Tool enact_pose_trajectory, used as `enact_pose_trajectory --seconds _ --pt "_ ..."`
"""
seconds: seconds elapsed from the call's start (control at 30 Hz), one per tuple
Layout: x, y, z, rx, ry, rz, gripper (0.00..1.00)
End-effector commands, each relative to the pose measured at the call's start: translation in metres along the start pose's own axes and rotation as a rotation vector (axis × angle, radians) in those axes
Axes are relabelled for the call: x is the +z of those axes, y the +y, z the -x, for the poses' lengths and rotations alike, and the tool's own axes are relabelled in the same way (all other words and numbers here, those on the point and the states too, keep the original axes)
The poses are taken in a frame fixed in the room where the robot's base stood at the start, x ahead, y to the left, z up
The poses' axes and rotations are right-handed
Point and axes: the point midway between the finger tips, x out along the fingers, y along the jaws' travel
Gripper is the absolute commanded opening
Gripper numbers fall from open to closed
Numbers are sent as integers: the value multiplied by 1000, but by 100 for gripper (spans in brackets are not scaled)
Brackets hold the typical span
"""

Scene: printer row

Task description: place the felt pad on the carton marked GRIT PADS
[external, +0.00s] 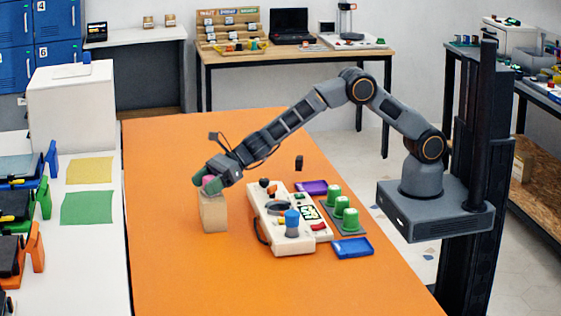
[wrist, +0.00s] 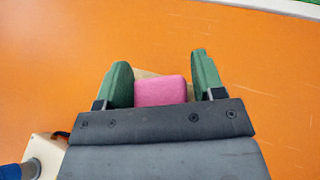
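The pink felt pad (wrist: 160,90) lies between the two green fingers of my gripper (wrist: 163,80). In the wrist view a narrow gap shows between the pad and the right finger; the left finger is very close to the pad. In the external view the pad (external: 211,184) appears on top of a tan carton (external: 214,213) standing on the orange table, with my gripper (external: 203,182) right at its top. A sliver of the carton top (wrist: 145,73) shows behind the pad. No marking on the carton can be read.
A cream control console (external: 283,220) with knobs stands right of the carton, beside green domed pieces (external: 345,212), a purple tray (external: 312,187) and a blue tray (external: 353,248). A small black object (external: 299,162) stands behind. The orange table (external: 165,265) is clear left and front.

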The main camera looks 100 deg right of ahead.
Motion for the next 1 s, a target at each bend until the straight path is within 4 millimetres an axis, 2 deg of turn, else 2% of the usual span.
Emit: enact_pose_trajectory --seconds 0.1,0.47,1.0 --pt "0 0 0 0 0 0 72" --pt "3 0 5 -1 -1 1 72" --pt "3 0 96 -1 -2 0 72"
